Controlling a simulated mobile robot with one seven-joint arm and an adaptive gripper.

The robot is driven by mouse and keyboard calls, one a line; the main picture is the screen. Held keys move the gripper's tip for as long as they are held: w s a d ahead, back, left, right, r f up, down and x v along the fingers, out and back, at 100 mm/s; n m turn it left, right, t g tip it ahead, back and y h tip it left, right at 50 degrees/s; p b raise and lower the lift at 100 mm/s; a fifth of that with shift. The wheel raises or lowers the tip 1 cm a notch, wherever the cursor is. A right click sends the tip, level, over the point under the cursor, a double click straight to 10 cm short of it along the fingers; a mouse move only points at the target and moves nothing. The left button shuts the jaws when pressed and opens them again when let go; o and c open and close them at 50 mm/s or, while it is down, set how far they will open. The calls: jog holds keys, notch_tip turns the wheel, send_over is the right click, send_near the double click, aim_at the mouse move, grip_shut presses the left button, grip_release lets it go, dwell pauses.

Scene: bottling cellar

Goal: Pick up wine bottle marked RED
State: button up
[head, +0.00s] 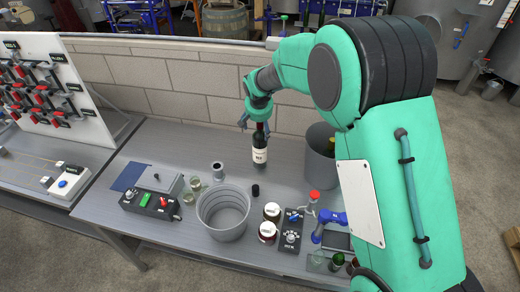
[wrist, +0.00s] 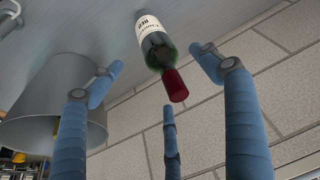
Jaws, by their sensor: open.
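The wine bottle (head: 259,152) stands upright on the grey bench near the back wall. It is dark, with a white label and a dark red neck capsule. In the wrist view the label of the bottle (wrist: 152,30) appears to read RED, and its capped neck points toward me. My gripper (head: 257,122) is above the bottle, around the height of its neck. In the wrist view its blue fingers (wrist: 160,80) are spread around the neck, with visible gaps. I cannot tell the exact depth of the fingertips along the neck.
A tall grey bin (head: 319,160) stands right of the bottle, with green glass inside. The block wall (head: 180,85) is close behind.

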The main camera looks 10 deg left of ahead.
aim_at(260, 135)
jog(key=shift+f, duration=0.15)
jog(key=shift+x, duration=4.2)
jog(key=shift+w+d, duration=0.1)
jog(key=shift+d+x, duration=0.2)
jog(key=shift+x, duration=2.35)
jog(key=shift+a, duration=0.2)
jog(key=c, duration=1.9)
